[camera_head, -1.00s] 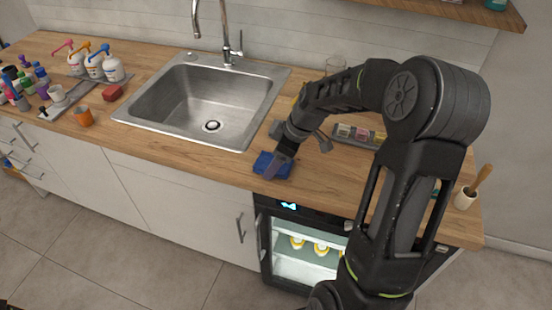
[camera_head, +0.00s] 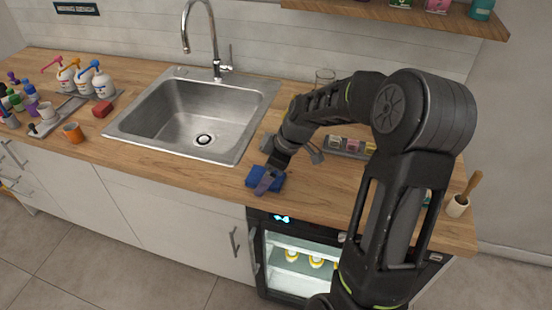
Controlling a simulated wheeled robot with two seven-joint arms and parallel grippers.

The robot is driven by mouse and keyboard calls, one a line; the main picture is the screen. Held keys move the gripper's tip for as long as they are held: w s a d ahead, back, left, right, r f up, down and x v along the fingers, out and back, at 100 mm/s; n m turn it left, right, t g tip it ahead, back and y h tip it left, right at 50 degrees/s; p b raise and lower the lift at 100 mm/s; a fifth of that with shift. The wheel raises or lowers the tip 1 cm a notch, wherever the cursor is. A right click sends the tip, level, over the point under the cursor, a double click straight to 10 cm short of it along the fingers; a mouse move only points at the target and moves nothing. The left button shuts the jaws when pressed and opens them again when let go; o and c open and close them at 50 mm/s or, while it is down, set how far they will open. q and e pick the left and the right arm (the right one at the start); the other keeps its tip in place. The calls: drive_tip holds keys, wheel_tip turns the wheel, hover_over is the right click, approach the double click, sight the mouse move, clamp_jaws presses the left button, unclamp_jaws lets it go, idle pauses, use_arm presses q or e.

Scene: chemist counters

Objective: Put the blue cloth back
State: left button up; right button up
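The blue cloth (camera_head: 251,181) lies on the wooden counter near its front edge, right of the sink and above the small lit fridge. My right arm reaches in from the right, and its gripper (camera_head: 270,177) points down at the cloth. The fingers overlap the cloth in the picture and hide part of it. I cannot tell whether they are closed on it or just resting over it. My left gripper is not in view.
The steel sink (camera_head: 195,118) is left of the cloth. A tray (camera_head: 345,150) of small coloured items and a glass (camera_head: 324,77) are behind my arm. The fridge (camera_head: 300,262) is below the counter.

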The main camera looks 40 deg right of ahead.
use_arm(q)
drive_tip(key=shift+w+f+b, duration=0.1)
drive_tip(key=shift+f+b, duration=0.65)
drive_tip(key=shift+b, duration=0.05)
use_arm(e)
drive_tip(key=v, duration=1.2)
drive_tip(key=shift+s+f, duration=0.1)
